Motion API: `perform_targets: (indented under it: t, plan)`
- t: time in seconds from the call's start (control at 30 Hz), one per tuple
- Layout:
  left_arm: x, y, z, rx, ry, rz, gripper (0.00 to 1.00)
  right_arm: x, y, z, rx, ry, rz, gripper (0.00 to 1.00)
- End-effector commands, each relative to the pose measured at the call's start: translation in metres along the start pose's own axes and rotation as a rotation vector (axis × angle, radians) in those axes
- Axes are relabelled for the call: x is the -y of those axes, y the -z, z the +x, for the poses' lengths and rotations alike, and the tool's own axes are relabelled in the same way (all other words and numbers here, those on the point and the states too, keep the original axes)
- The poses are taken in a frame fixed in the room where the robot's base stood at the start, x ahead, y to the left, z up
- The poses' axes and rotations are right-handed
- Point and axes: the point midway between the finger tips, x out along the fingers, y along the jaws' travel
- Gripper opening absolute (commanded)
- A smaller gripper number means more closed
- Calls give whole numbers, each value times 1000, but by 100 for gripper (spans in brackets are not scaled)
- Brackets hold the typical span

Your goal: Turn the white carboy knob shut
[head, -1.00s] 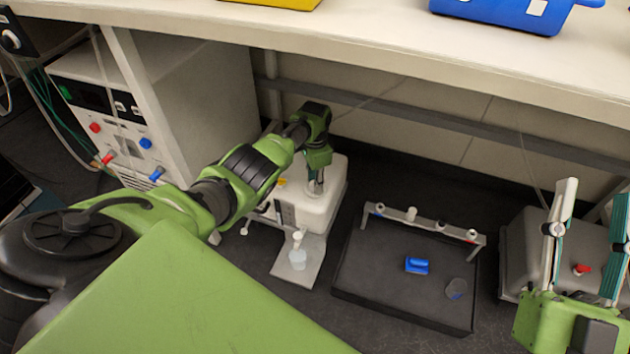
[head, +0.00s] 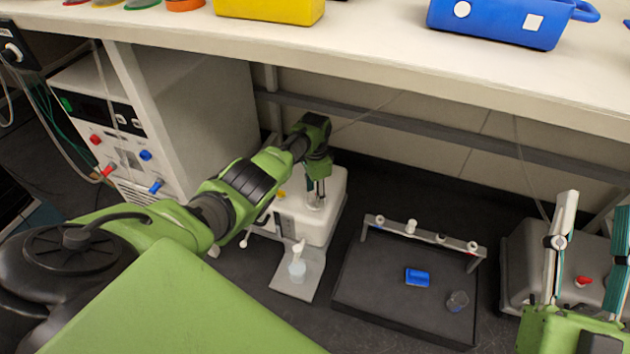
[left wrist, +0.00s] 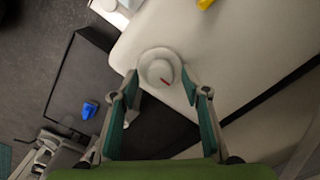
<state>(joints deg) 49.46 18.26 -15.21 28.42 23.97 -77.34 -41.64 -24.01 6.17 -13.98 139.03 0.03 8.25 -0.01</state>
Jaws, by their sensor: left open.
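My right gripper (head: 590,225) is at the right edge, fingers apart, up and empty.
A small clear cup (head: 297,269) stands on a pale plate in front of the carboy. A dark tray (head: 375,300) with a blue piece (head: 417,277) lies to the right. The bench (head: 400,75) overhangs behind; a white cabinet (head: 200,110) stands left.

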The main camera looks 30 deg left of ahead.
Motion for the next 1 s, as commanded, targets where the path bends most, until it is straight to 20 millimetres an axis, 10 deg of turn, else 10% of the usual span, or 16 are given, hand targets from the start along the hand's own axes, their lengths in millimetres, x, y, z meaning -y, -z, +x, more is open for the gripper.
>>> perform_targets:
  t: [0.6, 1.0]
  plan:
    - [1, 1, -102, -3, 3, 1, 43, 0, -1, 0, 3, -1, 2, 40]
    - [0, 0, -116, -1, 1, 0, 43, 0, -2, 0, 3, -1, 2, 40]
